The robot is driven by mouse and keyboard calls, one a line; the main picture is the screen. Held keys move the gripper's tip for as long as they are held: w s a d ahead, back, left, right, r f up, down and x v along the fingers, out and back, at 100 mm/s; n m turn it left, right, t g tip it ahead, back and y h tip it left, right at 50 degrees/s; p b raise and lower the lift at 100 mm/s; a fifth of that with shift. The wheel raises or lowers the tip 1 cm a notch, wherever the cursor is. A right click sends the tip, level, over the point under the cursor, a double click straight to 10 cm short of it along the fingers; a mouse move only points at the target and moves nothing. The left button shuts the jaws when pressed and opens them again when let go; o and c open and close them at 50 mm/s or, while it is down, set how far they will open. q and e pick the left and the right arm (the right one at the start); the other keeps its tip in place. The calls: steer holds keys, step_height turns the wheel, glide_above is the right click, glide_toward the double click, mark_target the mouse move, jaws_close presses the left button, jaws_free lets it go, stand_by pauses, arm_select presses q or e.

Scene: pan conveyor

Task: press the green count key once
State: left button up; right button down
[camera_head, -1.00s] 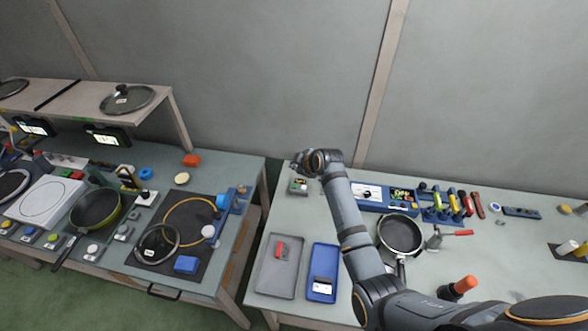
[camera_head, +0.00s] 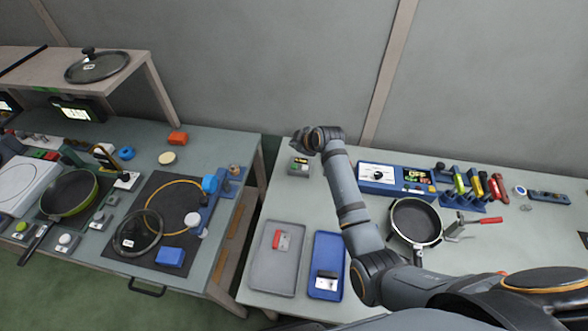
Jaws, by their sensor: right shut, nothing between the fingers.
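A small grey box (camera_head: 299,167) with a green-yellow patch on top stands at the back left corner of the right table; I cannot tell whether that patch is the green count key. My right gripper (camera_head: 298,141) is shut and empty, in the picture just above this box, apparently without touching it. A round green button (camera_head: 21,226) also shows on a small box at the far left of the left table. My left gripper is not in view.
The right table holds a grey tray (camera_head: 254,272), a blue tray (camera_head: 316,250), a frying pan (camera_head: 415,221) and a blue panel box (camera_head: 378,176). The left table holds a green pan (camera_head: 68,192) and a glass lid (camera_head: 137,231). A gap separates the tables.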

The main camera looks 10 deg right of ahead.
mark_target(295, 167)
step_height(295, 167, down, 8)
steer(key=b, duration=0.7)
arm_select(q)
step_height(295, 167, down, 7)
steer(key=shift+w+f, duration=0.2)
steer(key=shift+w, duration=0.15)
arm_select(e)
steer(key=shift+f, duration=0.3)
steer(key=shift+s+f, duration=0.1)
steer(key=shift+f, duration=0.05)
stand_by(0.4)
arm_select(q)
steer(key=shift+b, duration=0.3)
arm_select(e)
steer(key=shift+f, duration=0.25)
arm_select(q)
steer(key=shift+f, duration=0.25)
arm_select(e)
steer(key=shift+f, duration=0.5)
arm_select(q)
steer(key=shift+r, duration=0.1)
arm_select(e)
steer(key=shift+r, duration=0.1)
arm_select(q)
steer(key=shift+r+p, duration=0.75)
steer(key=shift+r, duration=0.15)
arm_select(e)
steer(key=shift+r, duration=0.8)
